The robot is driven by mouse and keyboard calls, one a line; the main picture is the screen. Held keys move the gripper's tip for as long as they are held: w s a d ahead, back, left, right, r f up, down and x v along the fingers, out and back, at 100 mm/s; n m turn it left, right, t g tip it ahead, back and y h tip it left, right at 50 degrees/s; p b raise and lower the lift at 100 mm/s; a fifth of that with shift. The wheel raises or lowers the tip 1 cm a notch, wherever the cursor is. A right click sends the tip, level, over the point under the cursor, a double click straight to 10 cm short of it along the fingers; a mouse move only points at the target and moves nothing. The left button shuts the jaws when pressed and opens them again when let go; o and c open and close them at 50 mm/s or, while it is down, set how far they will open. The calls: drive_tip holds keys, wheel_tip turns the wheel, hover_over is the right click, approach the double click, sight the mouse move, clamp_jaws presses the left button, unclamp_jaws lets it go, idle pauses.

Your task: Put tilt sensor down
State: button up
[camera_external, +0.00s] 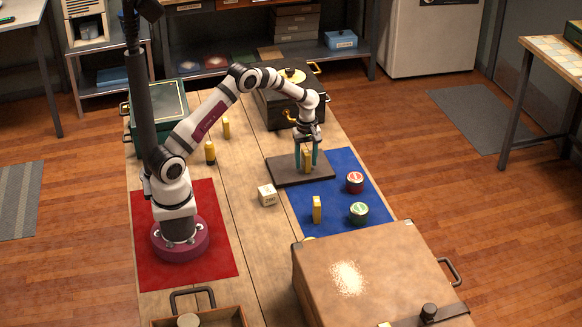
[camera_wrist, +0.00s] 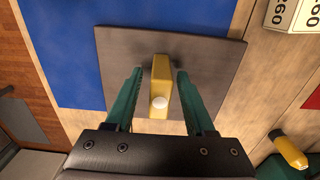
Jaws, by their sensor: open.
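The tilt sensor looks to be the yellow block with a white round spot on its end (camera_wrist: 160,82), standing upright on a dark flat plate (camera_wrist: 215,60). In the external view the yellow block (camera_external: 307,160) stands on the same dark plate (camera_external: 285,172). My gripper (camera_wrist: 158,88) has its green fingers on either side of the block, with a gap on each side. The gripper (camera_external: 307,158) is open and reaches down around the block from above. The block's underside is hidden.
A black case (camera_external: 275,107) is behind, a large brown case (camera_external: 390,270) in front.

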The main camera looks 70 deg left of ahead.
sight(306, 152)
wheel_tip(306, 152, up, 12)
drive_tip(key=s+d+r+m, duration=0.8)
drive_tip(key=s+d+m, duration=0.1)
drive_tip(key=d, duration=0.1)
drive_tip(key=s+d+m+y, duration=0.1)
drive_tip(key=s+d+m, duration=0.2)
drive_tip(key=s+m, duration=0.4)
drive_tip(key=s+d+f+m, duration=0.1)
drive_tip(key=s+d+m, duration=0.3)
drive_tip(key=s, duration=1.1)
drive_tip(key=m, duration=0.3)
drive_tip(key=shift+s+f+m+y, duration=0.15)
drive_tip(key=shift+s+m+y, duration=0.15)
drive_tip(key=shift+y, duration=0.1)
drive_tip(key=shift+o, duration=0.5)
